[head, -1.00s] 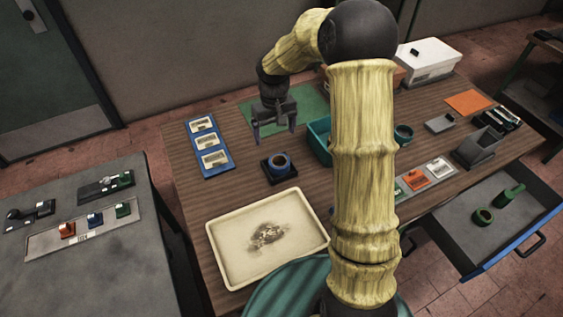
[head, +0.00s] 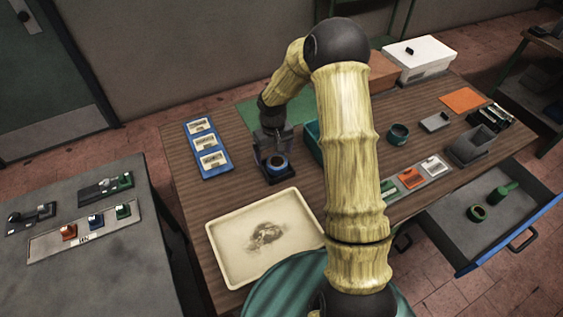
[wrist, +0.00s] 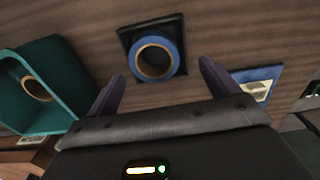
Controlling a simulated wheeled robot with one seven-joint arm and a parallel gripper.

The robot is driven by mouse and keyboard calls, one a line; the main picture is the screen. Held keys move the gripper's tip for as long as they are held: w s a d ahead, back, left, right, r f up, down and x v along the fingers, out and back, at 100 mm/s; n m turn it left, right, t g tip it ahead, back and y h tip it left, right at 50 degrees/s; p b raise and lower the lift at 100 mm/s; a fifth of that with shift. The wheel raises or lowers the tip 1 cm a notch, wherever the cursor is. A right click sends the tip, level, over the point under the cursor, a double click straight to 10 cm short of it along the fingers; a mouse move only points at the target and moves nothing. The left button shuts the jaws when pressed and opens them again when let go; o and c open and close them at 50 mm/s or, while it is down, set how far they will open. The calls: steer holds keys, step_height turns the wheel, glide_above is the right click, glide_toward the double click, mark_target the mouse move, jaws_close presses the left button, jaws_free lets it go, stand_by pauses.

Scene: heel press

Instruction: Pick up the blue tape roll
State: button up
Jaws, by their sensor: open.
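The blue tape roll (head: 277,163) has a tan inner ring and sits in a small dark square holder (head: 282,177) on the wooden table. In the wrist view the blue tape roll (wrist: 155,59) lies beyond my fingertips, roughly centred between them, with the dark holder (wrist: 126,38) around it. My gripper (wrist: 160,72) is open and empty, its two dark fingers apart. In the head view my gripper (head: 273,150) is just above and behind the roll, and its fingers partly overlap the roll's outline. Whether a finger touches the roll cannot be told.
A teal bin (head: 313,146) stands close to the right of the roll. A blue rack of labelled cards (head: 208,150) lies to the left. A cream tray (head: 222,243) is in front. A teal ring (head: 398,134) stands farther right, and an open drawer (head: 455,240) juts out at right.

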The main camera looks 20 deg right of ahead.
mark_target(278, 159)
steer(key=f, duration=0.2)
steer(key=f+p, duration=0.1)
steer(key=shift+s+d+f, duration=0.15)
steer(key=shift+s+d, duration=0.05)
steer(key=shift+d, duration=0.1)
steer(key=shift+f, duration=0.3)
steer(key=shift+d, duration=0.1)
steer(key=shift+w, duration=0.25)
steer(key=shift+c, duration=0.9)
steer(key=shift+s+d, duration=0.1)
steer(key=shift+d, duration=0.1)
steer(key=c, duration=0.7)
steer(key=shift+a, duration=0.25)
steer(key=shift+c, duration=1.4)
steer(key=shift+s+a, duration=0.1)
steer(key=shift+r, duration=0.1)
